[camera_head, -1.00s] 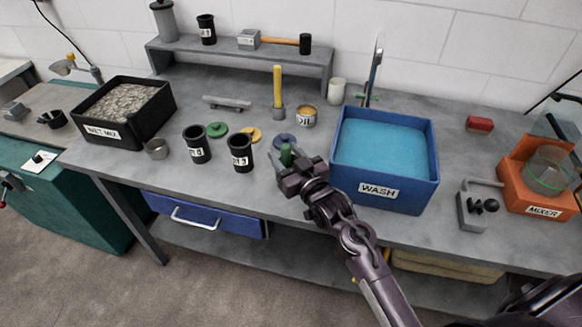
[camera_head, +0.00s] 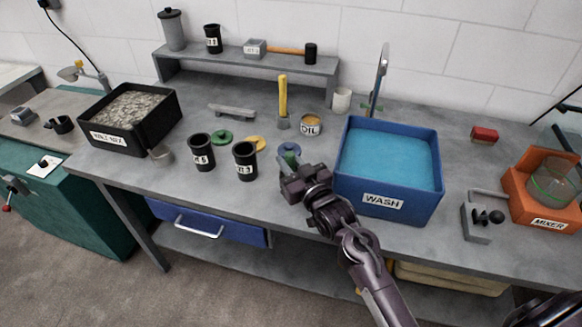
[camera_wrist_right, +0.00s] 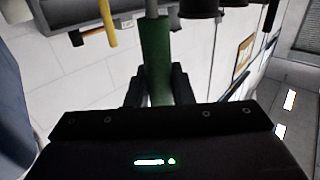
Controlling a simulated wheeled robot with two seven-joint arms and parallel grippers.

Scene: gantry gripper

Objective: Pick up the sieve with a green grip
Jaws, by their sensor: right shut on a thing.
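The sieve's green grip (camera_wrist_right: 156,60) stands between the two fingers of my right gripper (camera_wrist_right: 158,88) in the right wrist view. A grey shaft runs on from the grip past the top edge, and the sieve's head is out of that view. In the head view my right gripper (camera_head: 292,175) is at the bench, left of the blue wash tub. Only a small bit of green (camera_head: 291,160) shows behind it, in front of a blue disc (camera_head: 288,148). The gripper is shut on the green grip. My left gripper is not in view.
The blue wash tub (camera_head: 384,206) stands close on the right of my gripper. Two black cups (camera_head: 201,153) (camera_head: 245,162) stand on its left. An oil tin (camera_head: 311,126) and a yellow-handled tool (camera_head: 283,96) are behind. A shelf (camera_head: 225,69) spans the back.

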